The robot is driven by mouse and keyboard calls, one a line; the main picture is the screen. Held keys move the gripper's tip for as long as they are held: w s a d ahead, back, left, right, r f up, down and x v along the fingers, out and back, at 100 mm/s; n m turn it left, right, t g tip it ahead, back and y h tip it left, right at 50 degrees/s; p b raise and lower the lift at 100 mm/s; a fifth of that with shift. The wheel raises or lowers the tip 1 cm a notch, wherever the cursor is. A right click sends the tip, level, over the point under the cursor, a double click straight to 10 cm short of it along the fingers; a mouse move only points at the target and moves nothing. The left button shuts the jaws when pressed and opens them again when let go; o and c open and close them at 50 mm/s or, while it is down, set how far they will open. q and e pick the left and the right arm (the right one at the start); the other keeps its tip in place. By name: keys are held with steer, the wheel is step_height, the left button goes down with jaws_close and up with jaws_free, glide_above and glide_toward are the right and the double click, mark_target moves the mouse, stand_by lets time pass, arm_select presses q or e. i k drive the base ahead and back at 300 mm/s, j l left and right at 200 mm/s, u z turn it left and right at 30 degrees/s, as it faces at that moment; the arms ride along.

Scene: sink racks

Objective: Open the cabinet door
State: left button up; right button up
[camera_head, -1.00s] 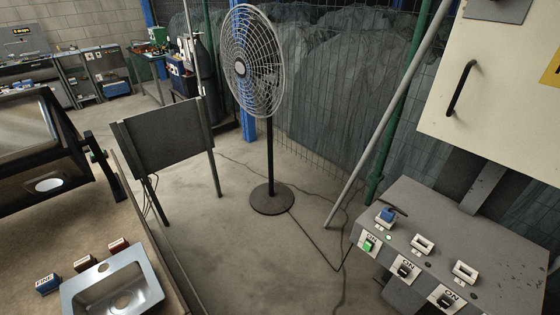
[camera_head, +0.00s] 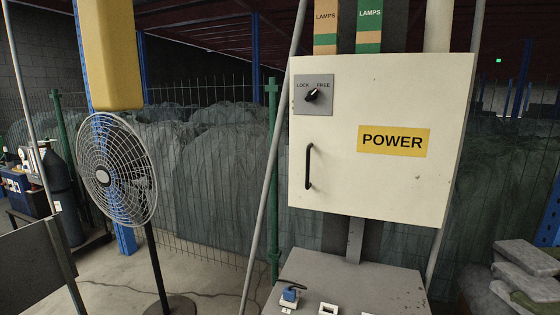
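The cabinet (camera_head: 382,90) is a cream box with a yellow POWER label (camera_head: 394,140), right of the middle in the head view. Its door looks shut. A black vertical bar handle (camera_head: 309,166) is on the left side of the door. Above the handle is a grey plate (camera_head: 304,99) marked LOCK and FREE with a black knob (camera_head: 312,95). The knob's pointer seems to lean toward FREE, but it is small. Neither of my grippers is in view.
A grey control bench (camera_head: 345,280) with a blue-topped switch (camera_head: 290,294) stands below the cabinet. A fan (camera_head: 117,170) stands at the left. A slanted grey pole (camera_head: 271,165) and a green post (camera_head: 273,200) are left of the cabinet. Grey slabs (camera_head: 520,270) are stacked at the lower right.

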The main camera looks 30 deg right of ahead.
mark_target(380, 138)
steer(key=z, duration=1.6)
